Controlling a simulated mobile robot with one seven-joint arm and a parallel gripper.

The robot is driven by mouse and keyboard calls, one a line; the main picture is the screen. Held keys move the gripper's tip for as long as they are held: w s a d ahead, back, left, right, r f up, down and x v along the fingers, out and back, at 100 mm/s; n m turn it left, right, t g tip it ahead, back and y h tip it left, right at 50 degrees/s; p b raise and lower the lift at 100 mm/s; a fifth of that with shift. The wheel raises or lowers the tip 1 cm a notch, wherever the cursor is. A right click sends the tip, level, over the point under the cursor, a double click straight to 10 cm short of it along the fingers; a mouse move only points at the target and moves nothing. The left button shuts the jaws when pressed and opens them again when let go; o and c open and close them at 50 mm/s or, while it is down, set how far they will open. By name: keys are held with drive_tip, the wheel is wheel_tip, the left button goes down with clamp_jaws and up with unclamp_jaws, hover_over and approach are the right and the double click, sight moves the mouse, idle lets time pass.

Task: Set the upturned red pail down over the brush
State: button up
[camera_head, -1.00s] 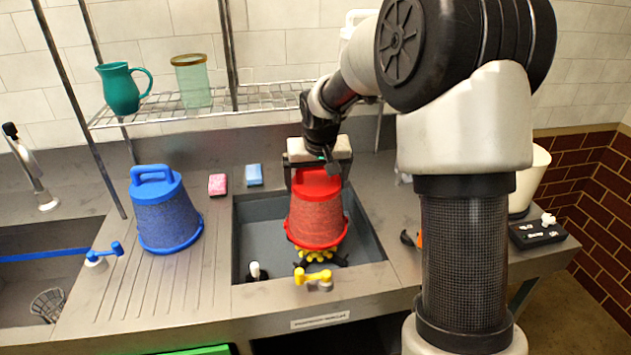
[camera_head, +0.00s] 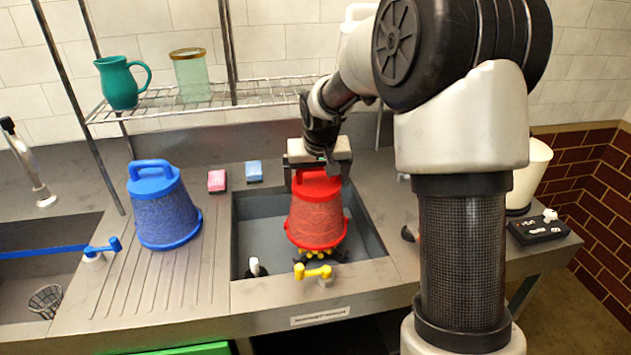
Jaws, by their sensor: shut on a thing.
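The upturned red pail (camera_head: 316,218) hangs over the sink basin (camera_head: 262,215), with its closed base and handle on top. My gripper (camera_head: 318,170) is shut on the handle of the pail. Under the pail's rim I see yellow tufts and dark feet, which look like the brush (camera_head: 322,255). Its upper part is hidden by the pail. The rim appears just above the dark feet, and I cannot tell whether it touches them.
A blue upturned pail (camera_head: 165,212) stands on the drainboard at left. Pink (camera_head: 216,181) and blue (camera_head: 254,172) sponges lie behind the basin. A yellow tap handle (camera_head: 313,272) and a black-and-white piece (camera_head: 255,267) are near the basin's front. A wire shelf (camera_head: 240,98) crosses behind.

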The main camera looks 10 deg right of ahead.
drive_tip(key=shift+f+b, duration=0.7)
drive_tip(key=shift+f, duration=0.55)
drive_tip(key=shift+f+b, duration=1.35)
drive_tip(key=shift+f, duration=0.3)
drive_tip(key=o, duration=0.9)
drive_tip(key=shift+o, duration=0.2)
drive_tip(key=p+v, duration=0.3)
drive_tip(key=v, duration=1.4)
drive_tip(key=shift+r, duration=0.3)
drive_tip(key=shift+d, duration=0.1)
